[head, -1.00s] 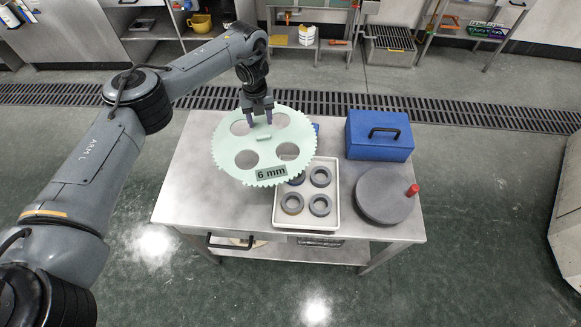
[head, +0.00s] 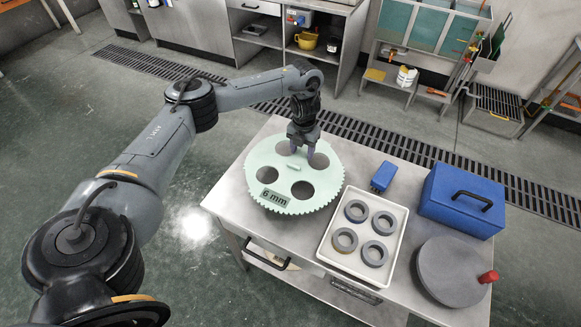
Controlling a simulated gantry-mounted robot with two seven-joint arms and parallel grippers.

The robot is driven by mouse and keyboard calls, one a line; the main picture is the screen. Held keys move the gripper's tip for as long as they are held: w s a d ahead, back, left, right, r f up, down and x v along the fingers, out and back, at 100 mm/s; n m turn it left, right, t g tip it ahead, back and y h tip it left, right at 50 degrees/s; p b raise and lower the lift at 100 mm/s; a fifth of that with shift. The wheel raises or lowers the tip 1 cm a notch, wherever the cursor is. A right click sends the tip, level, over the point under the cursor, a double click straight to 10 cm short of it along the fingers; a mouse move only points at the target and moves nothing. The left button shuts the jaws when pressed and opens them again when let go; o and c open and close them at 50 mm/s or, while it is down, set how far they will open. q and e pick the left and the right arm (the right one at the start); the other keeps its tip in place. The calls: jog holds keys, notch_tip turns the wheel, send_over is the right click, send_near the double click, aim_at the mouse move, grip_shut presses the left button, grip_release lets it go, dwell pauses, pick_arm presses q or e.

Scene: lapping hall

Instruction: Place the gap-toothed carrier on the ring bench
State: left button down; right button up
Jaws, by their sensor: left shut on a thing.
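The carrier (head: 294,201) is a pale green toothed disc with several round holes, a small central bar and a "6 mm" label. I cannot make out a gap in its teeth. My left gripper (head: 302,153) is shut on the carrier near its far side, between two holes. The carrier is roughly level over the left part of the steel bench (head: 228,195); I cannot tell whether it touches the top. A white tray (head: 403,216) of several dark rings (head: 343,240) is on the bench, right of the carrier. My right gripper is not in view.
A small blue block (head: 384,176) lies behind the tray. A blue case (head: 450,208) with a black handle and a grey round plate (head: 447,272) with a red knob occupy the bench's right side. A floor grating (head: 400,149) runs behind the bench.

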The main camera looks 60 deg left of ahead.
aim_at(290, 162)
pick_arm(q)
jog(key=s+f, duration=0.1)
jog(key=s+a+b, duration=0.1)
jog(key=s+f+b, duration=0.1)
jog(key=s, duration=0.1)
jog(key=shift+s+a+f, duration=0.1)
jog(key=shift+a+f, duration=0.05)
jog(key=shift+f, duration=0.2)
notch_tip(290, 162, down, 3)
jog(key=shift+r+b, duration=0.15)
jog(key=shift+b, duration=0.85)
jog(key=shift+f, duration=0.65)
jog(key=shift+c, duration=2.1)
grip_release()
